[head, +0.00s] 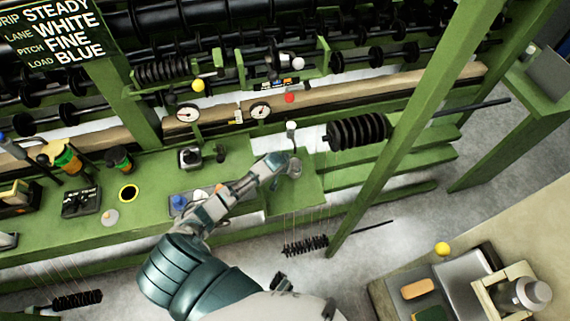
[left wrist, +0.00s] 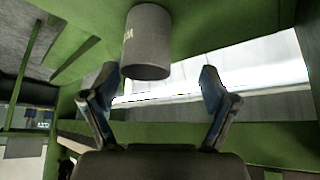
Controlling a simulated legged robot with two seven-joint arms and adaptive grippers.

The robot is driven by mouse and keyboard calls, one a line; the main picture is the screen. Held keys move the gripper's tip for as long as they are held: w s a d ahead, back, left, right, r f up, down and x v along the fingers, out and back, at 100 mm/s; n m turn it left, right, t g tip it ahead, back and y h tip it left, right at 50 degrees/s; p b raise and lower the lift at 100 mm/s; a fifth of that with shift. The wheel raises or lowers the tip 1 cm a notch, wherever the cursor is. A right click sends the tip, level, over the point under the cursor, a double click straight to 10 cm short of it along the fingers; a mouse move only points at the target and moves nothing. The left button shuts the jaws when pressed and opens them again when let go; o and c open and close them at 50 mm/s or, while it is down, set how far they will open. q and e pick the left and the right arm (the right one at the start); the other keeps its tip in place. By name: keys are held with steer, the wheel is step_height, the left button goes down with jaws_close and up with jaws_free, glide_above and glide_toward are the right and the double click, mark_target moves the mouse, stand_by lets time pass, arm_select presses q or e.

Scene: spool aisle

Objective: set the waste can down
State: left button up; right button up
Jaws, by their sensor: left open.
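A plain grey cylinder with partly cut-off lettering, which looks like the waste can (left wrist: 148,42), shows in the left wrist view. It lies beyond and partly between the two fingertips of my left gripper (left wrist: 158,88), closer to the left finger. The fingers are spread wide and clear room shows between them and around the cylinder's right side. In the head view my left gripper (head: 282,163) reaches over the green bench by its small right-hand shelf (head: 304,198). I cannot clearly tell the can apart from the gripper there. My right gripper is not in view.
Two dial gauges (head: 187,113) and a black ribbed spool (head: 357,131) stand behind the bench. A green post (head: 412,120) rises right of the shelf. A dark ribbed roll (head: 305,246) hangs below it. A side table (head: 385,285) with blocks is at lower right.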

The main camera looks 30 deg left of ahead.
arm_select(q)
steer(key=s+d+r+p, duration=0.1)
steer(key=s+d+r, duration=0.2)
steer(key=r, duration=0.3)
steer(key=s+d+f+m+h, duration=0.2)
steer(key=s+d+f, duration=0.3)
steer(key=s+d, duration=0.35)
steer(key=s+d+f+m+g, duration=0.1)
steer(key=s+f+g, duration=0.1)
steer(key=s+f, duration=1)
steer(key=s+d+f+g+y, duration=0.1)
steer(key=s+d+f+g, duration=0.1)
steer(key=s+f, duration=1.1)
steer(key=s+g, duration=0.1)
steer(key=s, duration=0.2)
steer(key=shift+s+d+m, duration=0.15)
steer(key=shift+s+m, duration=0.05)
steer(key=shift+m, duration=0.2)
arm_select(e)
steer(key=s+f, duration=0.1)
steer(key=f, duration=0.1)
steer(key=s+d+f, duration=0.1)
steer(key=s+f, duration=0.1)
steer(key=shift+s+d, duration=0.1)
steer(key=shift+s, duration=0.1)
